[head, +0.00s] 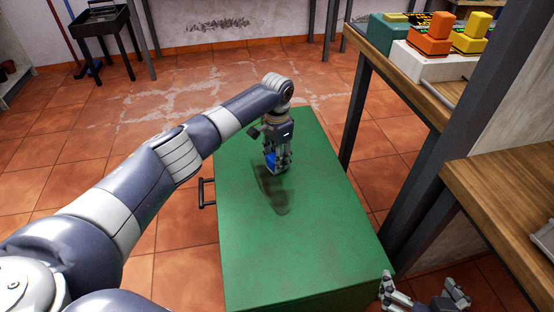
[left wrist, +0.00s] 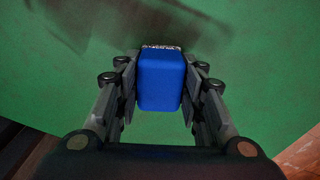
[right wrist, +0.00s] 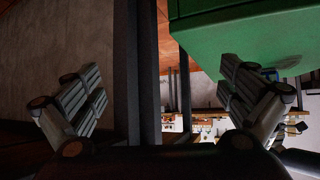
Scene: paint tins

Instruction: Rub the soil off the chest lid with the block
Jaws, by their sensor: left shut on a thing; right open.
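The green chest lid (head: 310,235) lies flat in the middle of the head view. A dark soil smear (head: 272,190) marks it just in front of my left gripper, and it also shows in the left wrist view (left wrist: 95,30). My left gripper (head: 275,162) is shut on the blue block (left wrist: 162,82), pointing down at the lid. The block's far edge has a pale speckled strip and is close to the soil. I cannot tell whether the block touches the lid. My right gripper (head: 425,295) is open and empty, off the chest's near right corner.
A dark handle (head: 206,192) sticks out from the chest's left side. Wooden shelving (head: 500,190) with dark posts stands close on the right, carrying orange and yellow items (head: 430,35) higher up. Tiled floor (head: 180,240) is clear on the left.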

